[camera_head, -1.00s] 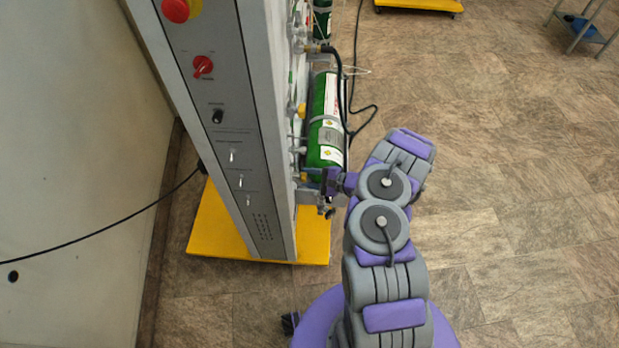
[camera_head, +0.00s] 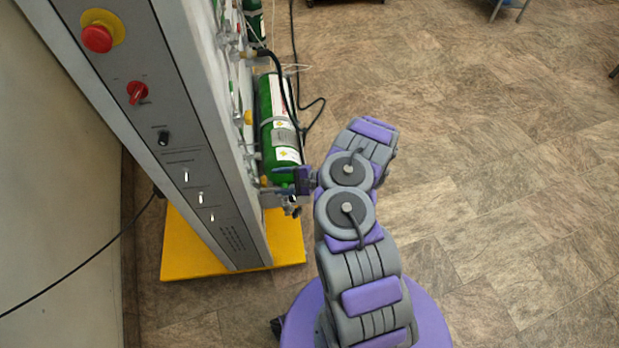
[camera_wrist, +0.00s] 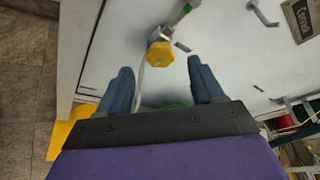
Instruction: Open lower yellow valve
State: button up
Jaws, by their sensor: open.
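A yellow valve knob (camera_wrist: 160,54) shows in the wrist view, on the white panel, at the end of a pipe with a green section. My gripper (camera_wrist: 162,76) is open, with one blue finger on each side below the knob; nothing is between the fingertips except the view of the panel. The knob lies just beyond the tips, and I cannot tell the exact gap. In the head view my gripper (camera_head: 291,180) is at the panel's right side, by the lower end of the green cylinder. A yellow knob (camera_head: 248,118) shows higher on that side; the lower one is hard to make out.
The grey cabinet (camera_head: 165,110) stands on a yellow base (camera_head: 190,250) to the left of my arm. The green cylinder (camera_head: 275,125) and a black hose (camera_head: 287,85) are close to my gripper.

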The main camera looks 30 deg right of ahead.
jog(key=p+v, duration=0.2)
jog(key=v, duration=1.1)
jog(key=shift+p, duration=0.3)
jog(key=shift+s+f, duration=0.1)
